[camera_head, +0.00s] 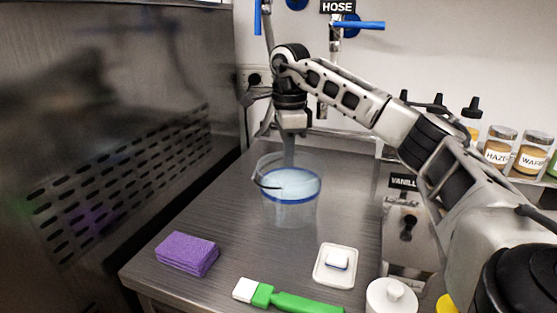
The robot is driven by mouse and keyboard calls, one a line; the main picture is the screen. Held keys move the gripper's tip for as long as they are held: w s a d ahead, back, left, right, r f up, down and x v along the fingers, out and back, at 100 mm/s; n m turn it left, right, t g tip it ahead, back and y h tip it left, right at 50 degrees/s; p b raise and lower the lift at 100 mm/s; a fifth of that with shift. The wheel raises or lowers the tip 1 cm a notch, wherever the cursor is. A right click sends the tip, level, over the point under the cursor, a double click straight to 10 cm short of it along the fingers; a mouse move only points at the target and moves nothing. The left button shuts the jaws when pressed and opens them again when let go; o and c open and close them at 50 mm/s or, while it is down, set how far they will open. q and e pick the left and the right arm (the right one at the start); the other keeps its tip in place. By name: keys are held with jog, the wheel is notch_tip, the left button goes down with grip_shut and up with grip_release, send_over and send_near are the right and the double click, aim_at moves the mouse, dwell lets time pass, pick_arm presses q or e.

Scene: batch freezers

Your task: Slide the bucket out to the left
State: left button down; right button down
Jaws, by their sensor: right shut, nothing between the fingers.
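A translucent bucket (291,211) with a blue rim stands upright on the grey worktop (180,225), near the middle of the view. Its thin handle shows at the bucket's left side. My right arm comes in from the right, and my right gripper (288,160) points down over the bucket's back edge. Its fingers are shut with nothing between them. Whether the fingertips touch the bucket or hang behind or inside its rim is hard to tell. My left gripper is not in view.
A white dish (335,265) is right of the bucket. A steel machine wall (110,120) stands at the left. The worktop left of the bucket is clear.

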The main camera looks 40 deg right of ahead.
aim_at(270, 186)
notch_tip(270, 186, down, 8)
jog(key=shift+r, duration=0.2)
jog(key=w+a, duration=0.1)
jog(key=w+a+p, duration=0.1)
jog(key=shift+a+f, duration=0.1)
jog(key=shift+a, duration=0.25)
jog(key=shift+w+a, duration=0.2)
jog(key=shift+a, duration=0.15)
